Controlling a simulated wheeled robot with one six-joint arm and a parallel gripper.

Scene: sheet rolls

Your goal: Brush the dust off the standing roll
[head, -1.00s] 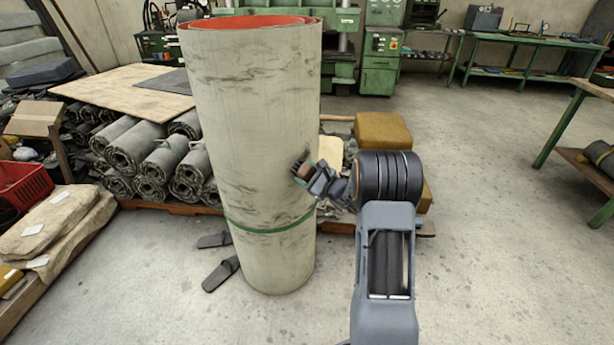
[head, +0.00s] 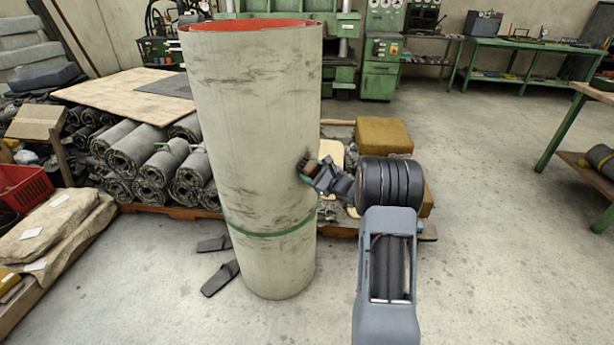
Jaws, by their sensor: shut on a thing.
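The standing roll (head: 262,150) is a tall pale grey-green cylinder, upright on the floor, with a red inside at its open top. Dark dust smudges streak its side, and a green band (head: 272,231) goes around its lower part. My gripper (head: 312,170) is at the roll's right side, around mid-height, shut on a small brush (head: 306,165) with a brown block and dark bristles. The bristles face the roll's surface and seem to touch it. The gripper's fingers are small and partly hidden in this view.
Several rolled sheets (head: 150,160) lie stacked on a low pallet behind the roll. A yellow-brown block (head: 384,134) stands behind my arm. Two dark flat pieces (head: 220,277) lie on the floor by the roll's left base. The floor at right is open.

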